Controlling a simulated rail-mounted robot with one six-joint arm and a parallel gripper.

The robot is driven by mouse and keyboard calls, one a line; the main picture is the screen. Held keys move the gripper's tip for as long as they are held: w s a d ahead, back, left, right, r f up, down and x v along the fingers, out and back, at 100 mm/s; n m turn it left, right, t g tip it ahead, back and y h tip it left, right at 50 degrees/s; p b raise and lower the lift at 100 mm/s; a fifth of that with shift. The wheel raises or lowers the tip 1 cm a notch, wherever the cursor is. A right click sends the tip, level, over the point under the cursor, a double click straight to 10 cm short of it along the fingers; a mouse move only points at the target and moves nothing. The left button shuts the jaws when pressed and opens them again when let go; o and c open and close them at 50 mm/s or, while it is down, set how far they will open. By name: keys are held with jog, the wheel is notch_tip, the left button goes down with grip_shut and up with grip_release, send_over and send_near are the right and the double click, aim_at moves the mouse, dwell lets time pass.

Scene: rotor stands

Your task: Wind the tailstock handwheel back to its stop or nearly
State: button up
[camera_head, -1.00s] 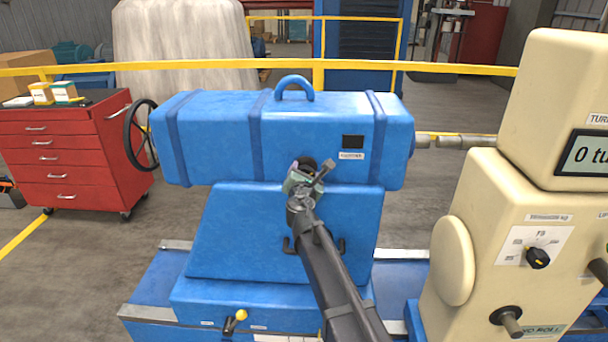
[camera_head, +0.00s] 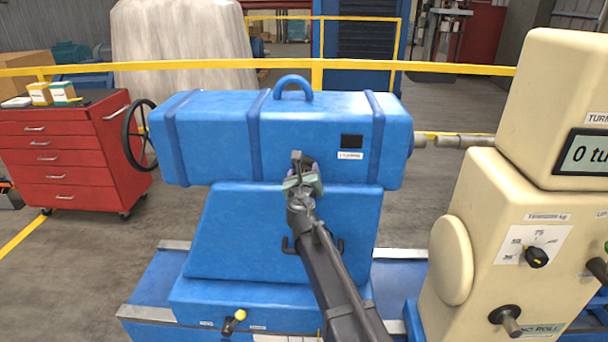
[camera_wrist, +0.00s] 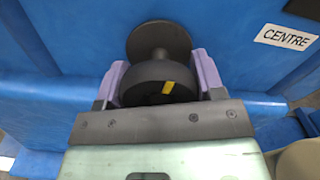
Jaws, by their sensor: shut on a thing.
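The blue tailstock (camera_head: 220,130) stands in the middle of the head view. A large black spoked wheel (camera_head: 129,150) is at its left end, away from my gripper. My gripper (camera_head: 304,176) is at the tailstock's front face. In the wrist view its two purple pads sit on either side of a round black knob (camera_wrist: 158,92) with a yellow mark, and it is shut on this knob. The knob stands out on a short stem from a dark round flange (camera_wrist: 157,36). A CENTRE label (camera_wrist: 286,38) is to its right. A grey quill (camera_head: 455,141) extends from the right end.
A cream control cabinet (camera_head: 555,190) with a display (camera_head: 590,152), a dial and levers stands close on the right. A red tool chest (camera_head: 75,160) is at the left. A yellow-knobbed lever (camera_head: 235,319) is low on the blue base. A yellow rail (camera_head: 240,64) runs behind.

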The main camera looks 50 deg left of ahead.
jog(key=shift+d+n, duration=0.1)
jog(key=shift+n, duration=0.3)
jog(key=o, duration=0.9)
jog(key=v, duration=1)
jog(key=shift+s+d, duration=0.25)
jog(key=shift+s, duration=0.05)
